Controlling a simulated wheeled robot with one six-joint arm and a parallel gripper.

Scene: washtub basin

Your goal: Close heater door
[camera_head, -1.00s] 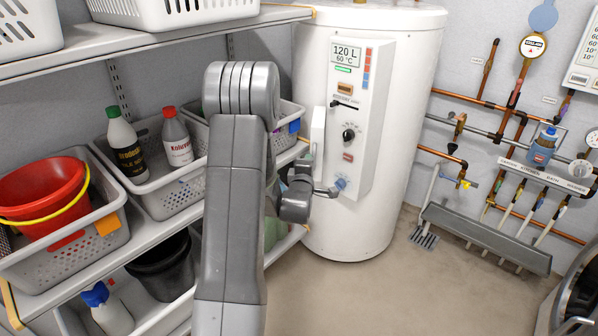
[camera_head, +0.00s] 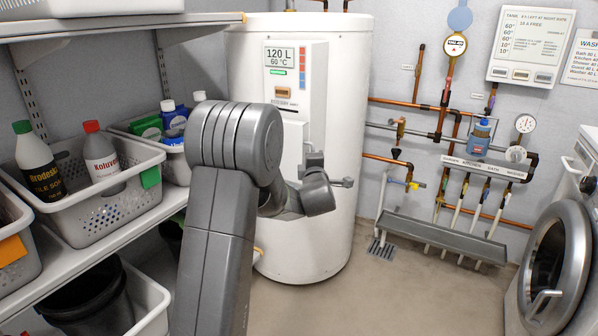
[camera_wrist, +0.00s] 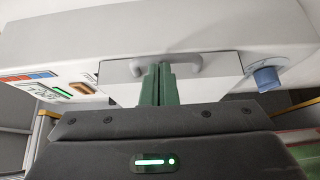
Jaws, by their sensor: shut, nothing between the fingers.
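The heater (camera_head: 330,240) is a white upright tank with a control panel (camera_head: 313,75) on its front. The heater door (camera_head: 291,150) is a small white plate on the lower panel, partly hidden by my arm in the head view. In the wrist view the door (camera_wrist: 115,85) lies over the panel face, close to parallel with it; I cannot tell if it is fully flush. Its grey bar handle (camera_wrist: 190,62) is at the top edge in that view. My gripper (camera_wrist: 159,70) is shut and empty, its green fingertips at the handle and door; contact is unclear.
A blue knob (camera_wrist: 267,78) sits beside the door. Shelves with baskets (camera_head: 100,205) stand at left. Copper pipes (camera_head: 440,120) and a drain trough (camera_head: 440,238) are at right, with a washing machine (camera_head: 560,260). The floor between is clear.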

